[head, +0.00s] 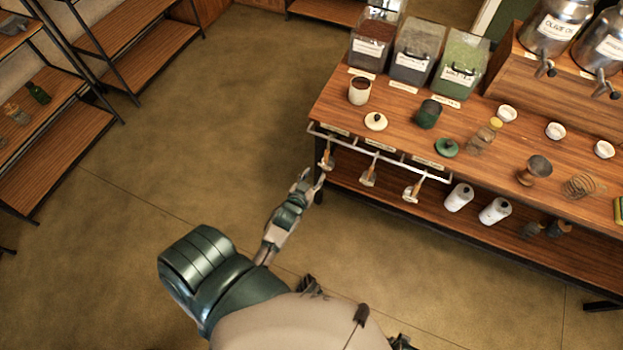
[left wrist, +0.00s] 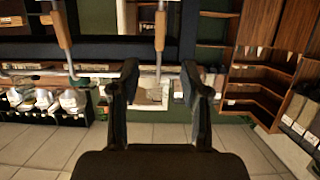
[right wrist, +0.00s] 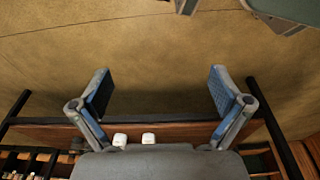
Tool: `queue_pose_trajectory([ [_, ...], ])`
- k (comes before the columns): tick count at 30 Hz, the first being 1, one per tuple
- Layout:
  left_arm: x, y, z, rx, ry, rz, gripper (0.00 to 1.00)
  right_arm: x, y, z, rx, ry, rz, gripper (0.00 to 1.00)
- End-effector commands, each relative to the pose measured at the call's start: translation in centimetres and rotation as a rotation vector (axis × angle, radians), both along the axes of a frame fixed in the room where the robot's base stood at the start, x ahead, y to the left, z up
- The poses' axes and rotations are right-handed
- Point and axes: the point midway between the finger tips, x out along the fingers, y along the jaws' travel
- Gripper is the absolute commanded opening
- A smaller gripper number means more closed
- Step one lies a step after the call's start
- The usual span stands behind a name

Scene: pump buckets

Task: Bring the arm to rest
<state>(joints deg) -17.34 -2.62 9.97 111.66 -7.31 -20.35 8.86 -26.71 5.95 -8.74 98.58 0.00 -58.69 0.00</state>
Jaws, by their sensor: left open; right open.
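My left gripper (head: 308,183) is open and empty, just left of the scoops hanging at the table's front rail. In the left wrist view my left gripper (left wrist: 160,80) has its fingers apart, with a hanging scoop (left wrist: 160,30) beyond them; I cannot tell the distance. The nearest scoop (head: 327,158) hangs from the rail close to the fingertips in the head view. My right gripper (right wrist: 160,80) is open and empty over floor in the right wrist view. I cannot make it out in the head view.
The wooden table (head: 470,170) holds bins, jars and lids. The rail (head: 375,152) juts from its front, with two more scoops (head: 368,176) and (head: 413,190). White bottles (head: 459,197) stand on the lower shelf. Shelving (head: 60,130) stands at the left. Floor between is clear.

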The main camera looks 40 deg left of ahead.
Motion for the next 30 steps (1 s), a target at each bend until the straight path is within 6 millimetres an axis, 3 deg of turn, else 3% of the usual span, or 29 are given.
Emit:
queue_pose_trajectory([
  [4, -1.3, -0.3, 0.5, 0.0, 0.0, 0.0, 0.46, 0.0, 0.0, 0.0, 0.0, 0.0, 0.0, 1.0],
  [14, -1.7, -0.6, -0.1, -0.003, 0.018, -0.006, 0.46, 0.0, 0.0, 0.0, 0.0, -0.001, 0.0, 1.0],
  [17, -2.5, -1.8, -3.0, -0.015, 0.104, -0.034, 0.46, -0.1, 0.0, -0.3, 0.0, 0.002, 0.0, 1.0],
  [20, -4.6, -4.1, -8.5, -0.029, 0.271, -0.091, 0.46, -0.7, -0.1, -1.2, -0.001, 0.008, 0.001, 1.0],
  [24, -10.8, -7.7, -17.3, -0.039, 0.571, -0.196, 0.46, -1.3, -0.2, -2.4, -0.002, 0.012, 0.003, 1.0],
  [27, -16.2, -9.4, -22.2, -0.034, 0.768, -0.263, 0.46, -1.8, -0.3, -3.2, -0.002, 0.015, 0.004, 1.0],
  [30, -21.2, -10.4, -25.5, -0.024, 0.929, -0.318, 0.46, -2.3, -0.3, -3.8, -0.002, 0.017, 0.005, 1.0],
])
